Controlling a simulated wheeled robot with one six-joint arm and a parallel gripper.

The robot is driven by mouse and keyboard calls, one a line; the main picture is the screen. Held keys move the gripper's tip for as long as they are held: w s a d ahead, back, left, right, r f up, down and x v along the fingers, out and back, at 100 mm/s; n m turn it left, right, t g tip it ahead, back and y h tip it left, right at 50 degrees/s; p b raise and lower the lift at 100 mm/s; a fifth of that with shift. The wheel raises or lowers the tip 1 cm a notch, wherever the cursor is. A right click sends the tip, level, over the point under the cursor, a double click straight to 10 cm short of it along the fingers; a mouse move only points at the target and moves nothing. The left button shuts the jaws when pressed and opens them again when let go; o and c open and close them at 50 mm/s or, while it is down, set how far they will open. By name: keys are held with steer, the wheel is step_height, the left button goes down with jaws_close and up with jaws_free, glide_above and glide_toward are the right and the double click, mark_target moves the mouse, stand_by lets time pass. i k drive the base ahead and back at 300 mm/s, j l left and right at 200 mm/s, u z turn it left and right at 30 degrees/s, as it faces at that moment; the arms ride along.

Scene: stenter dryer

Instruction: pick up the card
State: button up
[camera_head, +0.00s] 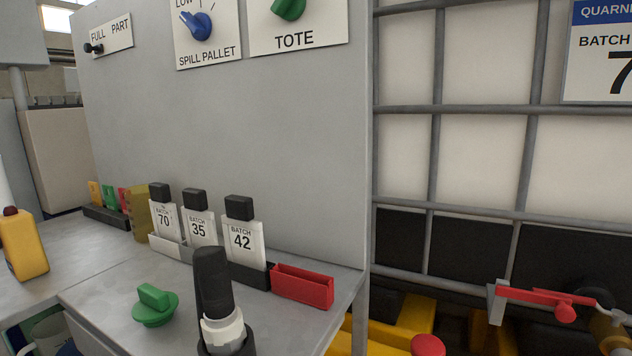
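Three white cards with black top grips stand upright in a row on the grey bench (95,290). They are the BATCH 70 card (163,219), the BATCH 35 card (200,229) and the BATCH 42 card (242,241).
A yellow bottle (23,243) is far left. A grey panel (225,120) rises behind the cards; a red valve lever (530,297) is lower right.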

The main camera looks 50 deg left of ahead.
mark_target(164, 212)
steer(key=u, duration=1.7)
